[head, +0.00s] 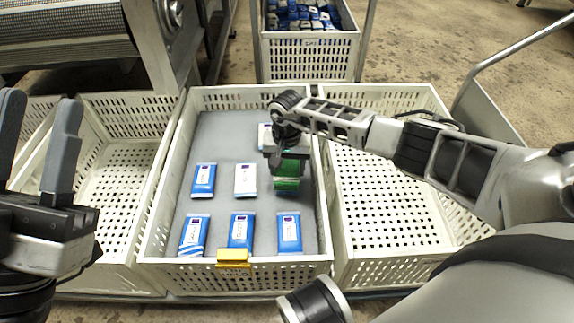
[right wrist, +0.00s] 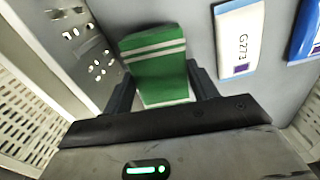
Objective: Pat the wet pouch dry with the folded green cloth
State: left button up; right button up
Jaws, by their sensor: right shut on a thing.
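The folded green cloth (head: 288,177) is held by my right gripper (head: 287,157) over the right side of the middle crate (head: 151,205). In the right wrist view the cloth (right wrist: 157,60), with pale stripes, sits between the two fingers. Several blue and white pouches lie on the crate's grey floor: two in the middle row (head: 203,180) (head: 245,180), three in the front row, and one at the back (head: 265,136) partly hidden by my right gripper. I cannot tell which pouch is wet, or whether a pouch lies under the cloth. My left gripper (head: 40,125) is open and empty at the left.
An empty white crate (head: 120,165) stands left of the middle one and another (head: 385,195) stands right. A yellow tag (head: 232,257) is on the middle crate's front rim. A crate full of pouches (head: 310,45) stands behind. A metal rail (head: 520,45) is at right.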

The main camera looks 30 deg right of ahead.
jog(key=shift+f, duration=0.65)
dwell(1.8)
jog(key=shift+r+p, duration=2.4)
jog(key=shift+r, duration=1.2)
